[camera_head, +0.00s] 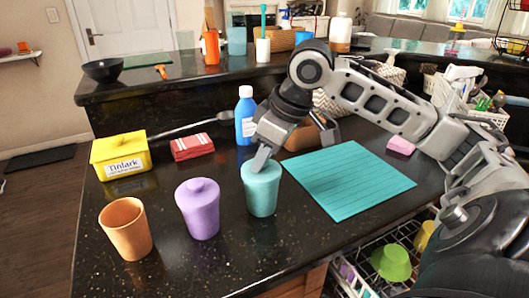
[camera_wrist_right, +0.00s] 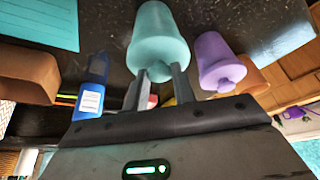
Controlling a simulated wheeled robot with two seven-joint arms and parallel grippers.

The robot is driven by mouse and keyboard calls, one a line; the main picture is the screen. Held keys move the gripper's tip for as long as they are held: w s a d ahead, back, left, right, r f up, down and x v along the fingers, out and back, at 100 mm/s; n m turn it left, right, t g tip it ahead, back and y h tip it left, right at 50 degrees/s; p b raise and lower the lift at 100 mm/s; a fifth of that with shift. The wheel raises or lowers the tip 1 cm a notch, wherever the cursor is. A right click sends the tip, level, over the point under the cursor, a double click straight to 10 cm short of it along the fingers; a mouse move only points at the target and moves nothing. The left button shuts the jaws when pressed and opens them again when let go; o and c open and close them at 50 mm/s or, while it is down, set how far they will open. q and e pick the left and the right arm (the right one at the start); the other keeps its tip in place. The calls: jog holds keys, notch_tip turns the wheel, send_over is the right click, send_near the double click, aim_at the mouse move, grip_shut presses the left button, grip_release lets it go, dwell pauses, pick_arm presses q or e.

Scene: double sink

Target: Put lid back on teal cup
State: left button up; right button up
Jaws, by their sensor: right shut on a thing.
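The teal cup (camera_head: 261,196) stands upright on the dark counter, between the purple lidded cup and the teal mat. My right gripper (camera_head: 262,160) points down at its top from above. In the right wrist view the teal cup (camera_wrist_right: 158,30) lies just beyond my fingers, and its teal lid (camera_wrist_right: 158,72) is between the fingertips, which are shut on it. The lid is at the cup's mouth; I cannot tell whether it is fully seated. My left gripper is not in view.
A purple lidded cup (camera_head: 199,212) and an open orange cup (camera_head: 126,230) stand to the left. The teal mat (camera_head: 348,180) lies to the right. A blue bottle (camera_head: 245,117), red packet (camera_head: 193,147) and yellow box (camera_head: 121,155) are behind. The counter's front is clear.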

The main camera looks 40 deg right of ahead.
jog(key=shift+p, duration=0.3)
dwell(0.4)
dwell(0.5)
jog(key=shift+f+p, duration=0.2)
jog(key=shift+p, duration=0.3)
dwell(0.7)
jog(key=o, duration=1.5)
